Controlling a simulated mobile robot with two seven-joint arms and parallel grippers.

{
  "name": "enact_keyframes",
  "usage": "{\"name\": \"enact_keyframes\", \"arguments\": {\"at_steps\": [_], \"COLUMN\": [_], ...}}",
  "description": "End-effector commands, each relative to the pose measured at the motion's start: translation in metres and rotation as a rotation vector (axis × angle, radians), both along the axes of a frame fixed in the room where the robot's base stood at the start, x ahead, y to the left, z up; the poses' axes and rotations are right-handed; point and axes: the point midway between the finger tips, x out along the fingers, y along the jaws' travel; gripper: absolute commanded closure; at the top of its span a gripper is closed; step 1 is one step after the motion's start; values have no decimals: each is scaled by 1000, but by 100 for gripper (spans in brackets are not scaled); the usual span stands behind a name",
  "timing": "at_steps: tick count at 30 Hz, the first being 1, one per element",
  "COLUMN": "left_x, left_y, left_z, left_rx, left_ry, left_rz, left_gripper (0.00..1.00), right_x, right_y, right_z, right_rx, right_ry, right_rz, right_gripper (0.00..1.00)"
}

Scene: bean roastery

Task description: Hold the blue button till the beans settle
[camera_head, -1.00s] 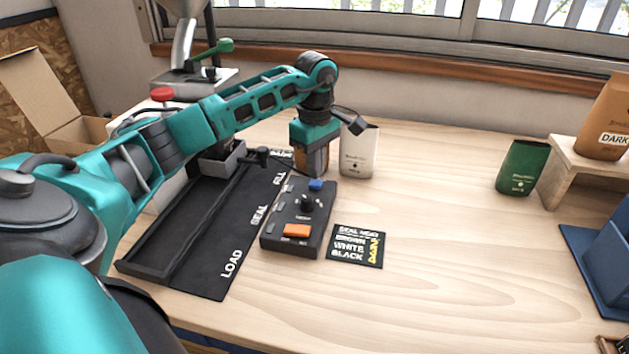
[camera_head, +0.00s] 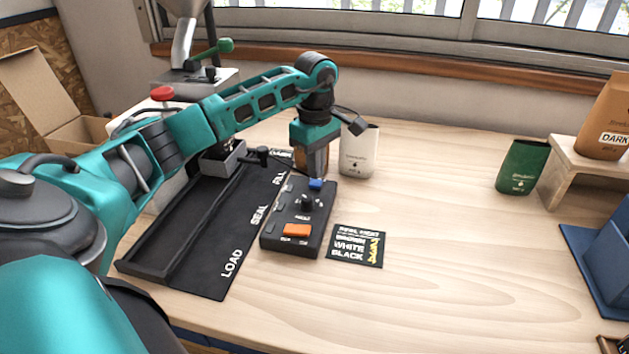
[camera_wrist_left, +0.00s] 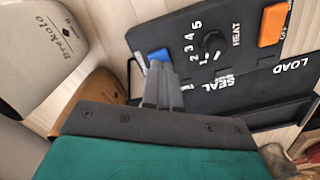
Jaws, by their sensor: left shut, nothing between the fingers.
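The blue button (camera_head: 316,184) is at the far end of a black control box (camera_head: 283,243) on the table; it also shows in the left wrist view (camera_wrist_left: 159,54). My left gripper (camera_head: 317,175) points down at the button, its fingers shut and empty. In the left wrist view the fingertips (camera_wrist_left: 161,66) are right at the blue button and seem to touch it. How far the button is pressed cannot be told. A brown bag (camera_wrist_left: 97,92) stands behind the gripper, mostly hidden in the head view. My right gripper is not in view.
The box also carries a dial (camera_head: 307,203) and an orange switch (camera_head: 297,231). A black mat (camera_head: 213,262) lies left, a heat card (camera_head: 355,246) right. A white bag (camera_head: 359,153) stands behind, a green bag (camera_head: 521,167) farther right. The table's middle right is clear.

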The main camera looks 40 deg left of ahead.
Motion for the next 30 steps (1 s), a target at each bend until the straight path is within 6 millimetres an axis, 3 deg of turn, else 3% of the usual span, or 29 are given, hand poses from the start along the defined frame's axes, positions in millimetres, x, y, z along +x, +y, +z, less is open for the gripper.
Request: {"name": "enact_keyframes", "arguments": {"at_steps": [20,30], "left_x": [0,0], "left_y": [0,0], "left_z": [-22,-21], "left_rx": [0,0], "left_ry": [2,2], "left_rz": [1,1], "left_gripper": [100,100], "right_x": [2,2], "right_y": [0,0], "right_z": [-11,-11], "right_rx": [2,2], "right_ry": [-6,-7], "right_rz": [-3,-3], "right_gripper": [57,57]}}
